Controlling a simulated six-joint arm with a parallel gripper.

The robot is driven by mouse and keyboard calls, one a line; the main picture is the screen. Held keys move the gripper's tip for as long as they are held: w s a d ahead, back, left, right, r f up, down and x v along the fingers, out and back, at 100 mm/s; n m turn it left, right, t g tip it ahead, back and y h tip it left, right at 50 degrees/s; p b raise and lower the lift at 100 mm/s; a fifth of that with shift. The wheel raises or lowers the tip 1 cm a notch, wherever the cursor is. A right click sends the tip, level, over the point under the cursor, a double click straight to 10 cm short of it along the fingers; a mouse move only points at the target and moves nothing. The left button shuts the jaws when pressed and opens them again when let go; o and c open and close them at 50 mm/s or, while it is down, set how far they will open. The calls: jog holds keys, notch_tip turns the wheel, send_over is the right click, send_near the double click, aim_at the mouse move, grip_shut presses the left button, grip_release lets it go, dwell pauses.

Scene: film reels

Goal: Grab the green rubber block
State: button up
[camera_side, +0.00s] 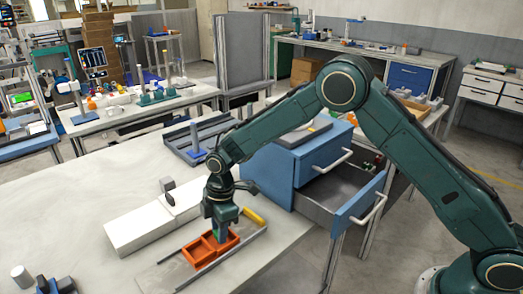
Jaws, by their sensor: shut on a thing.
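My gripper (221,229) points down over an orange open tray (198,257) with compartments, on the pale table. Its jaws are shut on a small green block (220,238), which shows only in part between the fingers. The block is low, at the tray's right compartment. I cannot tell whether it touches the tray floor. The rest of the block is hidden by the fingers and the tray wall.
A long white box (140,228) lies left of the tray. A yellow piece (254,216) and a grey rail (222,262) lie close on the right. A blue cabinet (290,165) with an open drawer (345,205) stands at right.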

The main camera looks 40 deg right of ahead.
notch_tip(320, 180, up, 19)
jog(key=shift+f, duration=0.1)
dwell(0.4)
dwell(0.5)
